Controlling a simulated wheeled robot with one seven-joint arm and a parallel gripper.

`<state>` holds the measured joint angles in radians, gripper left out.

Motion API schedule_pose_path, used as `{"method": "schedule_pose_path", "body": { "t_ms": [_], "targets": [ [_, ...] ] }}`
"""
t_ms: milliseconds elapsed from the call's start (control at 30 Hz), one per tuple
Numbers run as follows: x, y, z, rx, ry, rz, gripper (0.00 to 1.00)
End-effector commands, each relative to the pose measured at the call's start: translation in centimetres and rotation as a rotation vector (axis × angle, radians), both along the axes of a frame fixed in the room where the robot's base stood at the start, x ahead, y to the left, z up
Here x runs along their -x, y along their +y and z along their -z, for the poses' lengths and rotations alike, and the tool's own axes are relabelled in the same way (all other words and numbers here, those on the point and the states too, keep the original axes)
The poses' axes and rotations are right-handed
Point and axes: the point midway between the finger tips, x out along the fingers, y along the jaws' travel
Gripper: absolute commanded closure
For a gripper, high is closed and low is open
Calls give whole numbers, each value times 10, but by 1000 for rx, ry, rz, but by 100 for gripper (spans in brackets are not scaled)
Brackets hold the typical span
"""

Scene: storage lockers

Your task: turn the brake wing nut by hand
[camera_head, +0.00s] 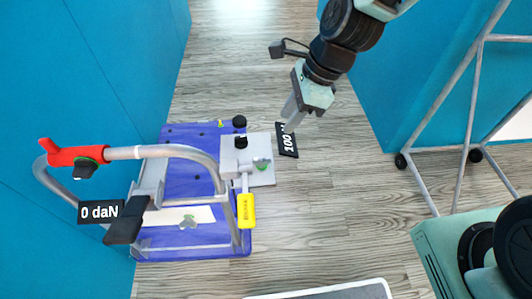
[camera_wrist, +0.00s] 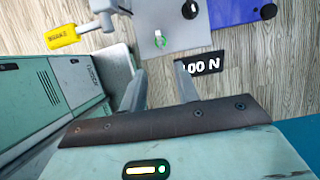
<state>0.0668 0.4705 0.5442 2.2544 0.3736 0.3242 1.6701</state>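A grey plate (camera_head: 262,178) sits at the front right of a blue wheeled cart. On it is a small pale piece with a green mark (camera_head: 262,163), which looks like the wing nut; it is too small to be sure. It also shows in the wrist view (camera_wrist: 160,40), just ahead of my fingers. A yellow tag (camera_wrist: 62,36), which seems to read BRAKE, hangs on a grey rod beside the plate; it also shows in the head view (camera_head: 247,210). My gripper (camera_wrist: 160,68) is open and empty, apart from the plate. In the head view my gripper (camera_head: 289,118) is up and right of it.
The cart's blue deck (camera_head: 180,240) carries bent grey rails and a red handle (camera_head: 75,155). Labels read 0 daN (camera_head: 100,212) and 100 N (camera_head: 287,140). Blue walls flank the wooden floor. A metal frame on castors (camera_head: 455,120) stands at the right. The floor centre is clear.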

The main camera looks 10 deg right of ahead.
Motion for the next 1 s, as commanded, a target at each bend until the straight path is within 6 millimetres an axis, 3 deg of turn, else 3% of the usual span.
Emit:
{"method": "schedule_pose_path", "body": {
  "t_ms": [200,600,800,1000],
  "targets": [
    [1,18,46,0,5,-5,69],
    [0,48,116,1,2,-5,69],
    [-1,55,134,1,0,-3,69],
    [-1,57,137,1,-1,-3,69]
  ]
}}
